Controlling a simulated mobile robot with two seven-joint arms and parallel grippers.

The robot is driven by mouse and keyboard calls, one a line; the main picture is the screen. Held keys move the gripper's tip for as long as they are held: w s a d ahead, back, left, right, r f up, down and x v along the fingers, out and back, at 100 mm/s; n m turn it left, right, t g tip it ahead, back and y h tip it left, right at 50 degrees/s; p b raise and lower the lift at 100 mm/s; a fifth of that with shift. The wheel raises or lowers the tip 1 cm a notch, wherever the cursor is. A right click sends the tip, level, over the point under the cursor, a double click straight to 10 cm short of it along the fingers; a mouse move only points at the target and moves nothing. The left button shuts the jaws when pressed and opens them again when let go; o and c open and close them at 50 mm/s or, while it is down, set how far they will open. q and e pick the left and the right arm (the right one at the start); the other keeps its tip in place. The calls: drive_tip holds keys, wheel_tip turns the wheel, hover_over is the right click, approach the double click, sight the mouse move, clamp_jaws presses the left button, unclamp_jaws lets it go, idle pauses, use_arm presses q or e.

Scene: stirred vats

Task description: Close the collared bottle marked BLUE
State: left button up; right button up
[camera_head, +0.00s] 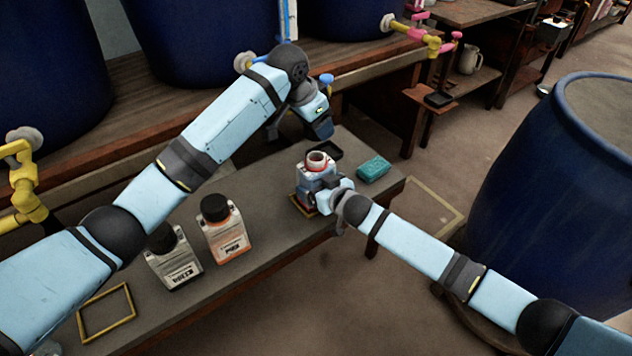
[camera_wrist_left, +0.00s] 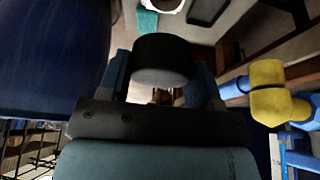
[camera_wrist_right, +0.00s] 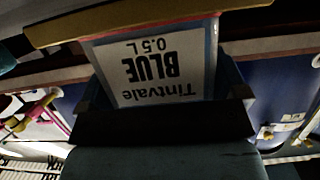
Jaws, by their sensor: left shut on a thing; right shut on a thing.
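The bottle marked BLUE (camera_head: 317,166) stands on the bench with its neck open and a red collar around the neck. Its label (camera_wrist_right: 155,70) reads "Tintvale BLUE 0.5 L", upside down in the right wrist view. My right gripper (camera_head: 326,190) is shut on the bottle's body; it also shows in the right wrist view (camera_wrist_right: 165,105). My left gripper (camera_head: 320,130) is above and behind the bottle, apart from it. In the left wrist view it is shut on a black cap (camera_wrist_left: 163,62).
An empty yellow frame (camera_head: 107,314) lies front left.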

sight(318, 156)
use_arm(q)
drive_tip(key=shift+f, duration=2.5)
drive_tip(key=shift+f, duration=0.9)
drive_tip(key=shift+f, duration=0.6)
drive_tip(key=o, duration=1)
